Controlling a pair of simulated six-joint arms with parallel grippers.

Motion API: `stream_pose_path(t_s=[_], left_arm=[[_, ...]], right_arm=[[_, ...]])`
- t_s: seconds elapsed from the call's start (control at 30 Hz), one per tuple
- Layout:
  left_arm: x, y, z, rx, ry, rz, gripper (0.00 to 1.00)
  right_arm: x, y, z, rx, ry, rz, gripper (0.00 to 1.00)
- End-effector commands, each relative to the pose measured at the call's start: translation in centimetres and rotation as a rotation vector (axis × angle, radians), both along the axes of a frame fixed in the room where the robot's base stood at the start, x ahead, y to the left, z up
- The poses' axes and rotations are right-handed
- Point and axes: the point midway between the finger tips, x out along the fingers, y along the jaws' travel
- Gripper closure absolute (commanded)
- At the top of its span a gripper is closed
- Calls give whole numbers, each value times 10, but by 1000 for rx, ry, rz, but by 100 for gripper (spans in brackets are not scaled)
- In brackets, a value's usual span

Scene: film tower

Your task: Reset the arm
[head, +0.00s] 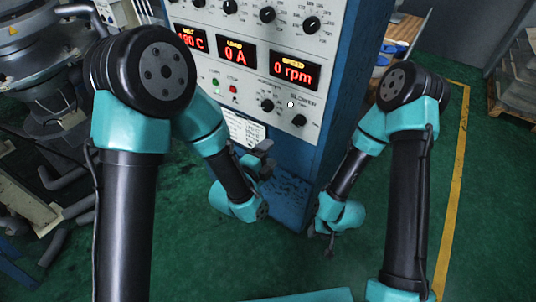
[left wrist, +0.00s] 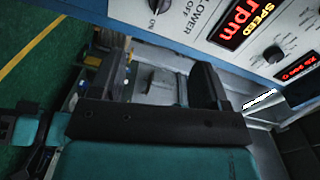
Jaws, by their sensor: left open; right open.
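My left gripper (head: 262,160) is in front of the lower front of the control cabinet, just below its panel. In the left wrist view its two fingers (left wrist: 160,82) stand apart with nothing between them. My right gripper (head: 328,240) hangs low beside the cabinet's lower right corner, over the green floor. It is open, small and partly hidden by its own wrist, and I see nothing held in it. Both of my arms are bent at the elbow, with the forearms pointing inward and down.
The control panel (head: 240,60) has knobs, buttons and red displays, one reading 0 rpm. A blower knob (left wrist: 160,24) shows close in the left wrist view. Grey machinery (head: 40,60) stands at left. Green floor (head: 480,220) is clear at right.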

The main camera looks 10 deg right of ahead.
Motion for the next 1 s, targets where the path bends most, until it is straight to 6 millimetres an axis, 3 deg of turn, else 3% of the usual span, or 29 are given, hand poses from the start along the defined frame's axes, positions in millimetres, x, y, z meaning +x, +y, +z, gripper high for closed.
stream_pose_path(t_s=[0.4, 0.57, 0.67, 0.8, 1.0], left_arm=[[0, 0, -1, 0, 3, 1, 31], [4, 12, -14, -17, 81, 22, 31], [9, 32, -36, -50, 219, 62, 31], [11, 75, -83, -137, 510, 168, 31], [-7, 145, -152, -315, 965, 406, 31]], right_arm=[[0, 0, 0, 0, 0, 0, 57], [0, 0, 0, 0, 0, 0, 57], [0, 0, 0, 0, 0, 0, 57], [0, 0, 0, 0, 0, 0, 57], [0, 0, 0, 0, 0, 0, 57]])
